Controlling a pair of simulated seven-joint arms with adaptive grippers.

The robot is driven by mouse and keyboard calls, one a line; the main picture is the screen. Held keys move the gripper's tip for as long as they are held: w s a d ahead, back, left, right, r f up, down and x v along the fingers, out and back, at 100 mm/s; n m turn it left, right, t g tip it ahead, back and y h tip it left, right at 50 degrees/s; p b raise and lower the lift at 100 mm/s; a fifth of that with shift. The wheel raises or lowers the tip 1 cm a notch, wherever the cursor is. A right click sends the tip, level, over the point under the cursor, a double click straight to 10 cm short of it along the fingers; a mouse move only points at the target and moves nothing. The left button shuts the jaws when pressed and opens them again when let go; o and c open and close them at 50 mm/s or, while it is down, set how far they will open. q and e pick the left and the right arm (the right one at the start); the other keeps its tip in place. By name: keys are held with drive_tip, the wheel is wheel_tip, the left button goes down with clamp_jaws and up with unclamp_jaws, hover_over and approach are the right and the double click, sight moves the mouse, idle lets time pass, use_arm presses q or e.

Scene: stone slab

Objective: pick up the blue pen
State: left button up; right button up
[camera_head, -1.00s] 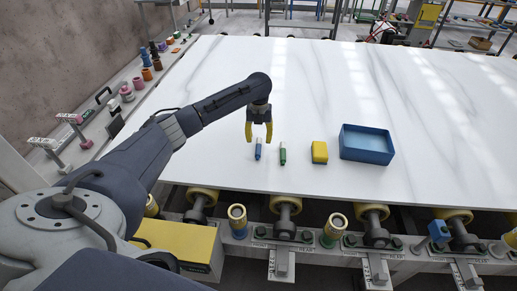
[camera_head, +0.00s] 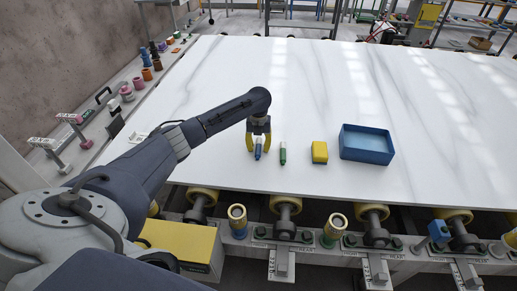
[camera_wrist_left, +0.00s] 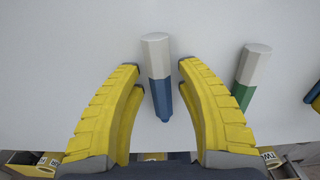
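The blue pen (camera_head: 258,148), white at one end and blue at the other, lies on the white slab (camera_head: 330,90). My left gripper (camera_head: 258,144) is low over it in the head view. In the left wrist view, the open yellow fingers of the left gripper (camera_wrist_left: 158,75) stand on either side of the blue pen (camera_wrist_left: 158,75), with a gap visible on each side. The green pen (camera_head: 283,153) lies just to the right, outside the fingers; it also shows in the wrist view (camera_wrist_left: 250,75). My right gripper is not in view.
A yellow block (camera_head: 319,152) and an open blue tray (camera_head: 366,144) stand to the right of the pens. Rollers (camera_head: 285,204) run along the slab's front edge. The slab behind the pens is clear.

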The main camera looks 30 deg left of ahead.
use_arm(q)
clamp_jaws()
drive_tip(key=shift+r, duration=0.15)
